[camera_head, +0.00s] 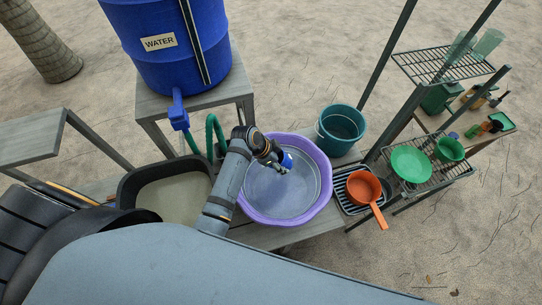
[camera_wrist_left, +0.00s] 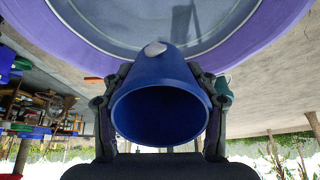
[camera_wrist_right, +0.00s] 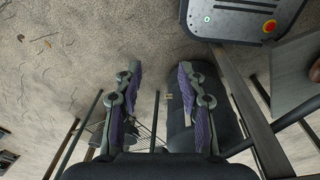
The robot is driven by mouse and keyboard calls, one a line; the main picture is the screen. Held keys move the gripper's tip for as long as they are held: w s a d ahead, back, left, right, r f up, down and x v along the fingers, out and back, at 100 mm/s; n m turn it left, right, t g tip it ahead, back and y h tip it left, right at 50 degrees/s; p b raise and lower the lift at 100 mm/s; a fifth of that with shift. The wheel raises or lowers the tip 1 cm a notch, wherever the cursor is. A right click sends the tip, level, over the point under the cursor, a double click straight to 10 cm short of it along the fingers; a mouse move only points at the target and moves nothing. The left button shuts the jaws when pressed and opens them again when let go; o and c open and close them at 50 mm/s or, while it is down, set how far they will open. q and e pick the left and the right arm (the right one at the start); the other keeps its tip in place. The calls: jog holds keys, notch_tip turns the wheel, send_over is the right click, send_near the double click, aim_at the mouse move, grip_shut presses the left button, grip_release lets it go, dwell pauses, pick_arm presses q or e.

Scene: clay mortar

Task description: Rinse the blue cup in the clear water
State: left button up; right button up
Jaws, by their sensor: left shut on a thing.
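The blue cup (camera_head: 287,161) is in my left gripper (camera_head: 281,163), over the purple basin (camera_head: 325,195) that holds clear water (camera_head: 285,198). In the left wrist view the cup (camera_wrist_left: 160,85) sits between both fingers, its open mouth facing the camera and its far end toward the basin (camera_wrist_left: 270,35). A small pale patch shows at that far end. I cannot tell whether the cup touches the water. My right gripper (camera_wrist_right: 160,85) is open and empty in the right wrist view, away from the basin.
A black tub (camera_head: 128,188) of murky water stands left of the basin. A blue water barrel (camera_head: 165,60) is behind. A teal bucket (camera_head: 341,128), an orange pan (camera_head: 364,188) on a rack and wire shelves (camera_head: 440,65) with green dishes are at right.

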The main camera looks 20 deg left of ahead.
pick_arm(q)
jog(key=shift+s+d+f, duration=0.1)
jog(key=shift+d+f, duration=0.2)
jog(key=shift+d, duration=0.4)
notch_tip(320, 180, down, 2)
jog(key=shift+f, duration=0.15)
pick_arm(e)
jog(key=d, duration=0.5)
pick_arm(q)
jog(key=f+b, duration=1.3)
jog(key=f, duration=0.2)
jog(key=shift+a+f, duration=0.2)
jog(key=shift+f, duration=0.15)
pick_arm(e)
notch_tip(320, 180, down, 13)
jog(key=a, duration=0.2)
jog(key=shift+s+a+f, duration=0.15)
jog(key=shift+f, duration=0.05)
jog(key=shift+a, duration=0.15)
pick_arm(q)
jog(key=shift+f+b, duration=0.25)
jog(key=shift+b, duration=0.05)
pick_arm(e)
jog(key=shift+f, duration=0.1)
